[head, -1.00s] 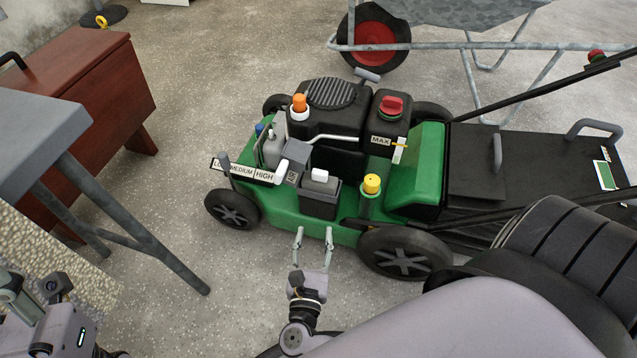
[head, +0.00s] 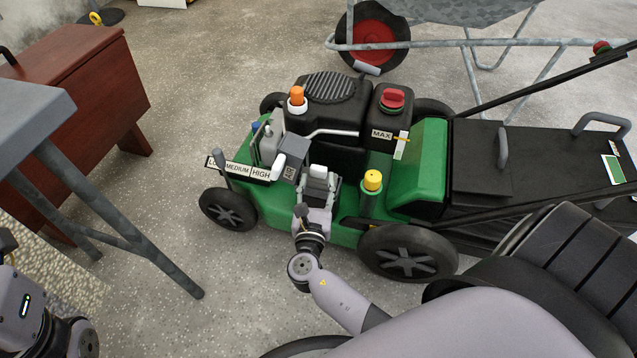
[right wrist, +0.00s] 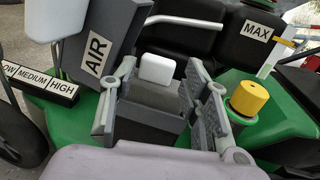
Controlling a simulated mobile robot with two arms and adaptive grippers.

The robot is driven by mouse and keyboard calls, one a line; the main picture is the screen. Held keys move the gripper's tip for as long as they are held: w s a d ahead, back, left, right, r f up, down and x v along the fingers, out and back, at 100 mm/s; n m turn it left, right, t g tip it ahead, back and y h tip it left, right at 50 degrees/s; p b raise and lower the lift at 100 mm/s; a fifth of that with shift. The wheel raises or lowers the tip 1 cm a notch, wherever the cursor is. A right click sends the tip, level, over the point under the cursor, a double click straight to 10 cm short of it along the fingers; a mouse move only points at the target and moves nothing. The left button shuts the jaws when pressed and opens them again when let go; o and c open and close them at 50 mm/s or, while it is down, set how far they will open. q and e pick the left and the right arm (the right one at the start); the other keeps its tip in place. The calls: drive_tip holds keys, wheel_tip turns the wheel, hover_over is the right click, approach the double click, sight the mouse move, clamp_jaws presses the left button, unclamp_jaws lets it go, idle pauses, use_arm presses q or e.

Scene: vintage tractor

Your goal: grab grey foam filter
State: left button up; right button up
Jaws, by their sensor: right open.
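A dark grey block (right wrist: 150,108) with a white knob (right wrist: 156,69) on top sits on the green mower deck. It is probably the grey foam filter, but its texture is too coarse to confirm. My right gripper (right wrist: 162,78) is open, with one finger on each side of the block. I cannot tell whether the fingers touch it. In the head view my right gripper (head: 320,188) reaches in from the front and partly hides the block, whose white knob (head: 318,171) still shows. My left gripper is not in view; only part of my left arm shows at lower left.
A grey box marked AIR (right wrist: 98,50) stands close at left of my right gripper. A yellow cap (right wrist: 250,97) is close at right. A black engine with a red cap (head: 392,98) stands behind. A grey table (head: 35,118) is at the left.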

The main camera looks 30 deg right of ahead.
sight(318, 171)
drive_tip(key=x, duration=0.3)
drive_tip(key=shift+w+d+f+b, duration=0.1)
drive_tip(key=shift+d+b, duration=0.05)
drive_tip(key=shift+b, duration=0.25)
drive_tip(key=shift+c, duration=0.2)
drive_tip(key=c, duration=0.8)
drive_tip(key=shift+o, duration=0.2)
